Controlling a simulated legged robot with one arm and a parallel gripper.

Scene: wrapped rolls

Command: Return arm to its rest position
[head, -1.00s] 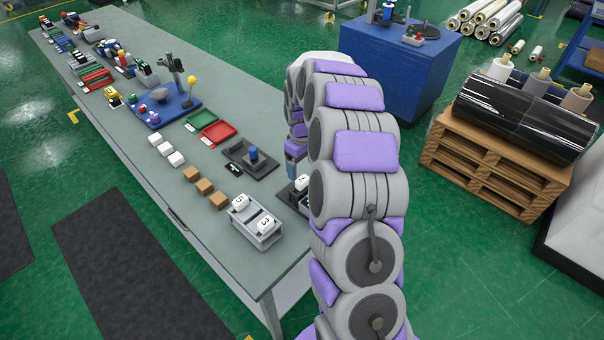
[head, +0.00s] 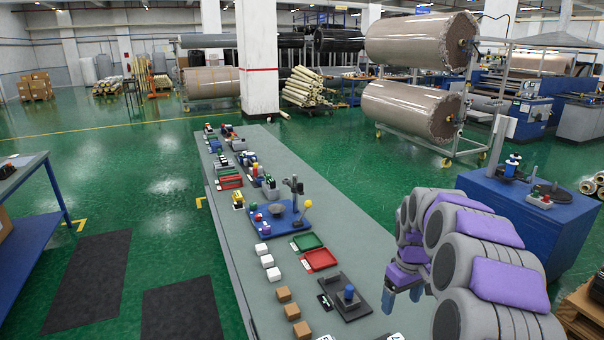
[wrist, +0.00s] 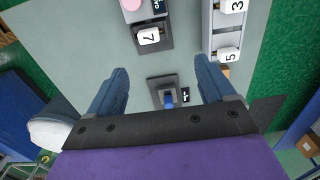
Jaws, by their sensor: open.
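My gripper (head: 402,296) hangs over the right edge of the long grey table (head: 232,262), at the end of my grey and purple arm. In the wrist view my gripper (wrist: 163,82) shows two blue fingers spread wide apart with nothing between their tips. Past the fingers is a dark base with a blue knob (wrist: 168,98), below and apart from them. It also stands on the table in the head view (head: 349,293). White blocks marked 7 (wrist: 148,37), 5 (wrist: 230,55) and 3 (wrist: 234,6) sit in grey holders in the wrist view.
The table holds brown cubes (head: 291,311), white blocks (head: 267,261), a green tray (head: 307,242), a red tray (head: 320,260) and a blue stand (head: 272,222). A blue cabinet (head: 530,210) stands right of the table. Green floor (head: 150,200) lies open on the left.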

